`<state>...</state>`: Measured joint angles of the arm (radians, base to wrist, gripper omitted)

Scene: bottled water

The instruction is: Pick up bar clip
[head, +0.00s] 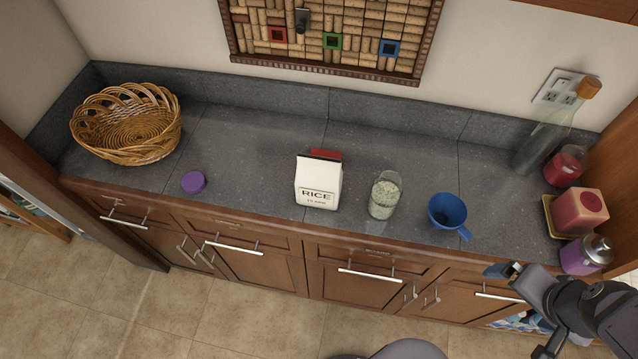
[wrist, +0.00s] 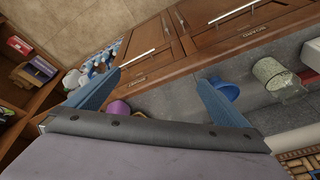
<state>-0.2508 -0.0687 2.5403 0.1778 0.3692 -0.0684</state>
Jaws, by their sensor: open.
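I cannot pick out a bar clip for certain in either view. A small dark clip-like piece (head: 302,20) is on the cork board on the wall, but I cannot tell what it is. My gripper (head: 522,310) is at the lower right of the head view, by the counter's front edge. In the wrist view my gripper (wrist: 157,78) shows two blue fingers wide apart with nothing between them. Cabinet fronts and floor lie beyond the fingers.
On the counter (head: 245,150) are a wicker basket (head: 133,135), purple disc (head: 194,182), rice bag (head: 318,184), filled glass (head: 383,195) and blue cup (head: 448,212). A bottle (head: 545,138), red candle (head: 580,210) and purple jar (head: 586,255) crowd the right end.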

